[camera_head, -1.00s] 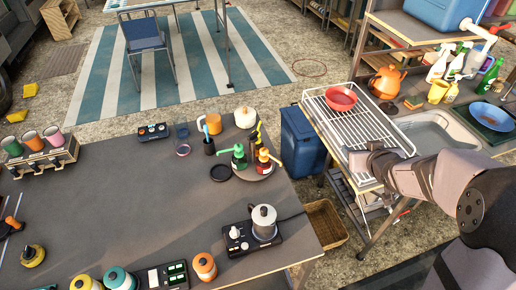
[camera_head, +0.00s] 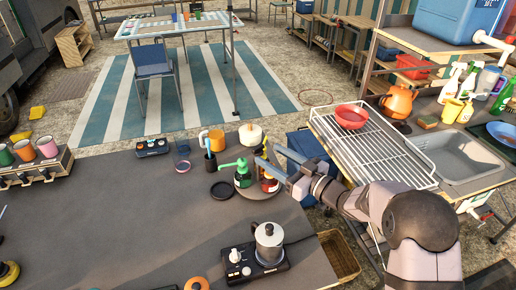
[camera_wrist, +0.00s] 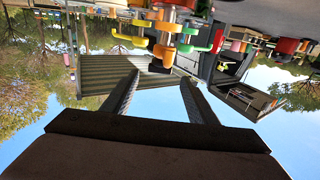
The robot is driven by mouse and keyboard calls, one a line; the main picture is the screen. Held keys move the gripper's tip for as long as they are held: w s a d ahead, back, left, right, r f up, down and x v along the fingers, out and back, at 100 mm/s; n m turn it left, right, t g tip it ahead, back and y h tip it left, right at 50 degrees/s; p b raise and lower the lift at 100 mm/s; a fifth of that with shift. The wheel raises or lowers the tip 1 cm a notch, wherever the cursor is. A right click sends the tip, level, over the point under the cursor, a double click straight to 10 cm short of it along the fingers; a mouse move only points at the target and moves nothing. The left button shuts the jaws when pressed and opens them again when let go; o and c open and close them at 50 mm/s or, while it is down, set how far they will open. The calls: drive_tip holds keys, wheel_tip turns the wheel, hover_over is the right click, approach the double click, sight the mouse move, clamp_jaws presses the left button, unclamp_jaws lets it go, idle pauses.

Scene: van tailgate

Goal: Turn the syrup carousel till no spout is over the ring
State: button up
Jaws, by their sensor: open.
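The syrup carousel (camera_head: 258,208) is a low round grey turntable near the table's right edge. It carries a green-labelled bottle (camera_head: 242,178) whose green spout points left, and a red bottle (camera_head: 269,184) partly hidden by my gripper. A black ring or disc (camera_head: 221,190) lies left of the carousel; whether a spout is over it I cannot tell. My gripper (camera_head: 264,153) is open and empty, its fingers pointing left by the bottle tops.
An orange mug (camera_head: 214,140) and a cream pot (camera_head: 250,134) stand behind the carousel. A moka pot (camera_head: 268,240) stands in front on a burner. The table's middle is clear.

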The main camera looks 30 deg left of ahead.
sight(260, 148)
drive_tip(key=shift+p+x, duration=0.75)
drive_tip(key=shift+x, duration=2.45)
clamp_jaws()
